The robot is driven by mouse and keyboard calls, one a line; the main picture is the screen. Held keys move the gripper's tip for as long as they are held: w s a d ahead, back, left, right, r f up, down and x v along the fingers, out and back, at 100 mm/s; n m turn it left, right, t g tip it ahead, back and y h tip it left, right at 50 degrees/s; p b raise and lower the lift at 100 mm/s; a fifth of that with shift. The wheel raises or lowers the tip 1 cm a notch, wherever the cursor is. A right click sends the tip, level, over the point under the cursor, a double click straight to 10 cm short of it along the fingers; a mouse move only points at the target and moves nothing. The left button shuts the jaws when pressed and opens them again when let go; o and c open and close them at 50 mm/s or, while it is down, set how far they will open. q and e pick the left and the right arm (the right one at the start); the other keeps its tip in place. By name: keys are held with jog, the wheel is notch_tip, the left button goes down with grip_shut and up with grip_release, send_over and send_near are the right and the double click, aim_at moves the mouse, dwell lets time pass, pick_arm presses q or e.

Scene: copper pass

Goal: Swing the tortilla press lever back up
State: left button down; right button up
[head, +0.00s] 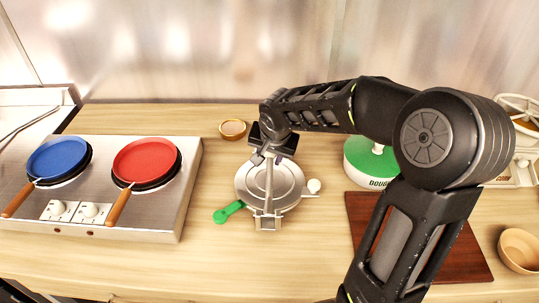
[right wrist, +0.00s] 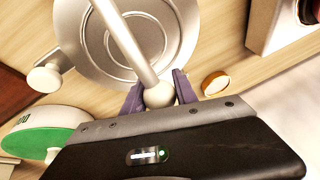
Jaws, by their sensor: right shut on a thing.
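The tortilla press (head: 288,186) is a round silver metal plate with a hinge bracket at its near edge, standing on the counter. Its metal lever (head: 268,178) runs from the bracket across the plate toward the back, lying low over it. My right gripper (head: 266,158) is at the far edge of the press. In the right wrist view (right wrist: 157,92), its two purple-grey fingers are shut on the pale ball knob (right wrist: 160,94) at the lever's end. The press plate (right wrist: 85,30) is behind it. My left gripper is not in view.
A green-handled tool (head: 228,212) sits at the press's left and a white knob (head: 314,185) at its right. A hob with a blue pan (head: 57,158) and a red pan (head: 147,162) is left. A small bowl (head: 232,129), a green-and-white dough tub (head: 370,162) and a brown board (head: 470,255) are nearby.

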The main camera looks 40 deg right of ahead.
grip_shut()
dwell(0.8)
